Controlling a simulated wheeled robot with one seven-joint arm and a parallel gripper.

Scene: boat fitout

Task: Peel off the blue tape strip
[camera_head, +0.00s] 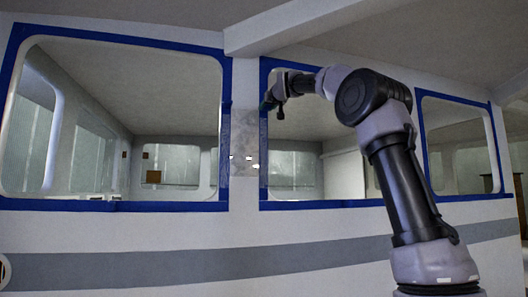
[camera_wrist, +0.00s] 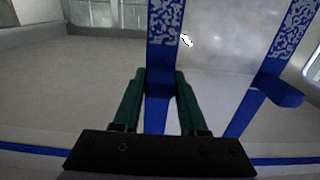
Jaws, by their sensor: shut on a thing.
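Blue tape (camera_head: 222,205) frames the windows in the head view. My gripper (camera_head: 265,105) is at the left edge of the middle window, over its upright blue strip (camera_head: 263,150). In the wrist view, my gripper (camera_wrist: 160,73) has its green fingers on either side of a blue tape strip (camera_wrist: 159,112), shut on it. The strip is plain near the fingers and has a pale mottled pattern farther up. A second blue strip (camera_wrist: 269,72) with a similar mottled end runs to the right, with a plain blue tab sticking out. The contact between fingers and tape is partly hidden.
A grey wall panel (camera_head: 243,130) with white spots lies between the left and middle windows. The left window (camera_head: 180,90) and right window (camera_head: 455,140) also have blue borders. A ceiling beam (camera_head: 290,25) runs above. A grey stripe (camera_head: 130,268) crosses the wall below.

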